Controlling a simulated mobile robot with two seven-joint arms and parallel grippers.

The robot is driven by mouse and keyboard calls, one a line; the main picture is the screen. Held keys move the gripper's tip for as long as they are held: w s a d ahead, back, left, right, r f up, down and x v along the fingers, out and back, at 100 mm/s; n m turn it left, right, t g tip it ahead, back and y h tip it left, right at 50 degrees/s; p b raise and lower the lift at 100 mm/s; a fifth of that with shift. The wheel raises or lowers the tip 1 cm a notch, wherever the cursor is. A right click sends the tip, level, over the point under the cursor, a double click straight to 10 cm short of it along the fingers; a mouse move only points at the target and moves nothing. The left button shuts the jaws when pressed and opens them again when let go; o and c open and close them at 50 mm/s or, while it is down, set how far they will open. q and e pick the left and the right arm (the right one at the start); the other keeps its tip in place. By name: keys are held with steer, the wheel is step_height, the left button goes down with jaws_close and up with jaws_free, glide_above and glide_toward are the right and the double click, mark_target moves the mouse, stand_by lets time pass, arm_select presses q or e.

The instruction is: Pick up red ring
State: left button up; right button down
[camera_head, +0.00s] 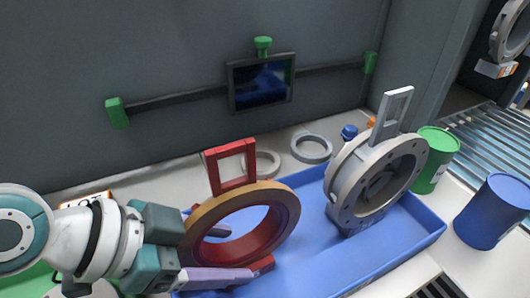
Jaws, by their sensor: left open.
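The red ring (284,219) has an orange-tan rim and a square red handle on top. It stands tilted in the blue tray (325,275), at its left end. My left gripper (244,249) comes in from the left and is open at the ring's lower left. One finger passes in front of the ring's lower edge, and the other shows partly through the ring's opening. I cannot tell whether either finger touches the ring. The gripper hides the ring's lower left part. My right gripper is not in view.
A grey ring housing with a handle (341,190) stands in the tray, right of the red ring. Grey flat rings (311,138) lie behind the tray. A green can (436,150) and a blue can (490,215) stand to the right, by a roller conveyor (485,135). A wall with a screen (262,82) closes the back.

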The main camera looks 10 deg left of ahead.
arm_select(q)
steer(key=shift+c, duration=0.3)
jaws_close()
stand_by(1.0)
steer(key=shift+r, duration=0.15)
